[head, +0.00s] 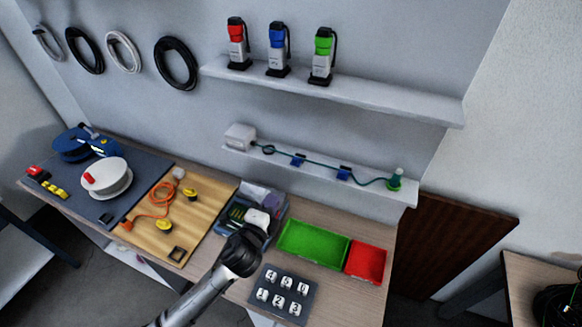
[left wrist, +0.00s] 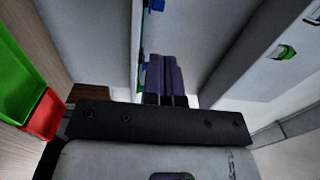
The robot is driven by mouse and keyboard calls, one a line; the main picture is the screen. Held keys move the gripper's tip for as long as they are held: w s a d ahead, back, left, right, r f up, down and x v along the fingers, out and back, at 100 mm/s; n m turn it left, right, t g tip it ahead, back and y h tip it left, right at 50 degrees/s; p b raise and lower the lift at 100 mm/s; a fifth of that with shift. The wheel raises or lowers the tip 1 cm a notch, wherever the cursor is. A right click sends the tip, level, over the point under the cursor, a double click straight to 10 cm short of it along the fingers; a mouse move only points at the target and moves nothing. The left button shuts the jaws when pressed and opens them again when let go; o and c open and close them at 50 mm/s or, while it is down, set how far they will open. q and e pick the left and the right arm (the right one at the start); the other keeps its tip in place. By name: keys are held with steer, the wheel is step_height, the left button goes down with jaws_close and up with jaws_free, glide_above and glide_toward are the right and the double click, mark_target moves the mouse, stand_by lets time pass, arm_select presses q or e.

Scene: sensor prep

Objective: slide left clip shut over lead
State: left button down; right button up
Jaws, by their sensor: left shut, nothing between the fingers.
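The green lead (head: 320,163) runs along the lower wall shelf from a white box (head: 240,136) to a green-based plug (head: 394,181). The left clip (head: 297,160) and right clip (head: 344,173) are blue and sit along the lead. They are too small to tell open from shut. In the left wrist view a blue clip (left wrist: 155,5) shows at the top edge; which one is unclear. My left gripper (left wrist: 166,60) has its purple fingers together and empty, pointing towards the shelf. In the head view it is in front of and below the shelf. My right gripper is not in view.
An upper shelf (head: 350,98) holds red, blue and green devices above. Below on the bench are a grey bin (head: 277,207), a green tray (head: 314,246), a red tray (head: 366,262) and a numbered block (head: 283,293). The shelf front looks free.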

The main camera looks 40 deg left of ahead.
arm_select(q)
steer(key=p, duration=0.1)
glide_toward(294, 162)
steer(key=x, duration=0.7)
steer(key=shift+w, duration=0.25)
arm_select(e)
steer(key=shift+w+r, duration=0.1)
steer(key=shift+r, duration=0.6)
arm_select(q)
steer(key=shift+a, duration=0.1)
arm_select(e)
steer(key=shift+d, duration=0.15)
